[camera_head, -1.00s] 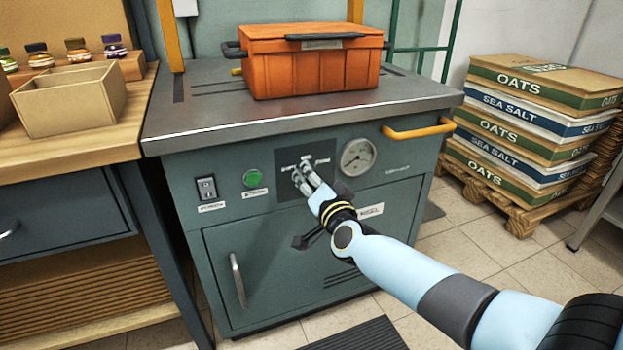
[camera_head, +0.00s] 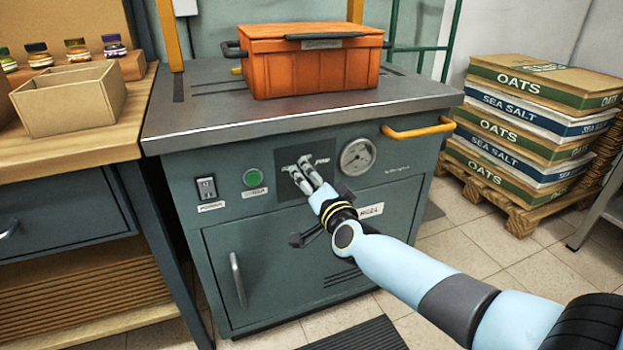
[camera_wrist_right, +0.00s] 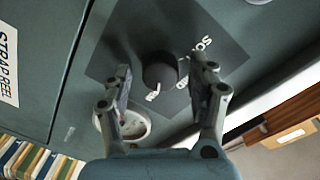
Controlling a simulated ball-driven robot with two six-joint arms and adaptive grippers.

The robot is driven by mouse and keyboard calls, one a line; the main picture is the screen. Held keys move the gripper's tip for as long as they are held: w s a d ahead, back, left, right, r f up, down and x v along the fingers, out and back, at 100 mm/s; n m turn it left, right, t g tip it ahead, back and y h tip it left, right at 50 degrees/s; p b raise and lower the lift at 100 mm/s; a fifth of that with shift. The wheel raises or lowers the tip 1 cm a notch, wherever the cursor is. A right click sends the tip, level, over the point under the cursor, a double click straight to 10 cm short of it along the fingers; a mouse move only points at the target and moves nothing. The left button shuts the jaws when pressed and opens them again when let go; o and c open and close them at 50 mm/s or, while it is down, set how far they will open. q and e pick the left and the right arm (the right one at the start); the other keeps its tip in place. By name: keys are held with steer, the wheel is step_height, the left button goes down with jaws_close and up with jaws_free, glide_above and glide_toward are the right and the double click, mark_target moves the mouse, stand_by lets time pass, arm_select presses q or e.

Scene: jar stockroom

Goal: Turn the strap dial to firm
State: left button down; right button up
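The strap dial is a round black knob (camera_wrist_right: 160,71) on a dark square plate (camera_wrist_right: 213,53) with small white lettering. Its pointer setting cannot be read. My right gripper (camera_wrist_right: 162,78) has one finger on each side of the knob, with a visible gap on both sides. In the head view my right gripper (camera_head: 297,170) is at the dial plate (camera_head: 325,151) on the front of the grey-green machine, and its fingers hide the knob. My left gripper is not in view.
A green button (camera_head: 252,177) and a switch (camera_head: 206,187) lie left of the plate, a round gauge (camera_head: 357,155) right of it. A yellow handle (camera_head: 418,129) sticks out at the upper right. An orange crate (camera_head: 315,72) stands on the machine's top.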

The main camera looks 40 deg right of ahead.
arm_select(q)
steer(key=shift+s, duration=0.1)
arm_select(e)
steer(key=v, duration=1.2)
steer(key=shift+d, duration=0.1)
steer(key=s+a+f+n+g+y+p, duration=0.25)
steer(key=s+f+n+g+p, duration=0.35)
steer(key=s+f, duration=1.4)
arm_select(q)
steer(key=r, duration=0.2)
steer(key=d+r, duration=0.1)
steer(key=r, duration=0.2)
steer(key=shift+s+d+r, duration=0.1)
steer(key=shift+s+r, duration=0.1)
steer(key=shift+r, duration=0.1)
arm_select(e)
steer(key=s+f+n+g, duration=0.3)
steer(key=s+f+g, duration=0.2)
steer(key=s, duration=0.8)
steer(key=s+f+n+g+y, duration=0.1)
steer(key=s+f+n+g, duration=0.3)
steer(key=s+f, duration=0.4)
steer(key=s+g, duration=0.1)
steer(key=s, duration=0.5)
steer(key=shift+d+n, duration=0.2)
steer(key=shift+n, duration=0.1)
